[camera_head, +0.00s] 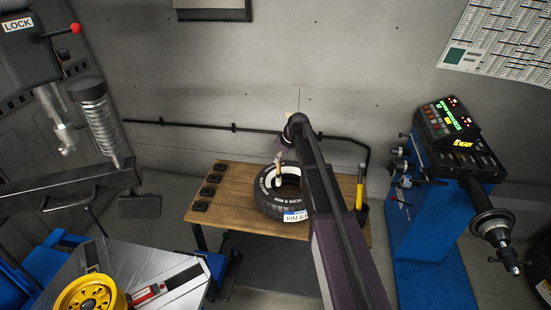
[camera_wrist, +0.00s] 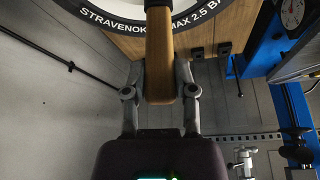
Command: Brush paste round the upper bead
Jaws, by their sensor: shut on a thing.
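A black tyre with white lettering (camera_head: 282,209) lies flat on a wooden bench (camera_head: 235,174). My gripper (camera_head: 279,160) is over the back of the tyre. In the wrist view my gripper (camera_wrist: 160,90) is shut on the wooden handle of a brush (camera_wrist: 160,50). The brush (camera_head: 278,174) points down toward the tyre's opening at its upper bead. Its bristles are not clear, and I cannot tell whether they touch the bead. The tyre sidewall (camera_wrist: 110,14) shows at the top of the wrist view. My arm covers the tyre's right side.
A yellow-handled tool (camera_head: 359,187) stands in a dark holder at the bench's right end. Several small black blocks (camera_head: 210,179) lie along its left side. A blue balancing machine (camera_head: 430,230) stands right. A yellow rim (camera_head: 88,295) is at lower left.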

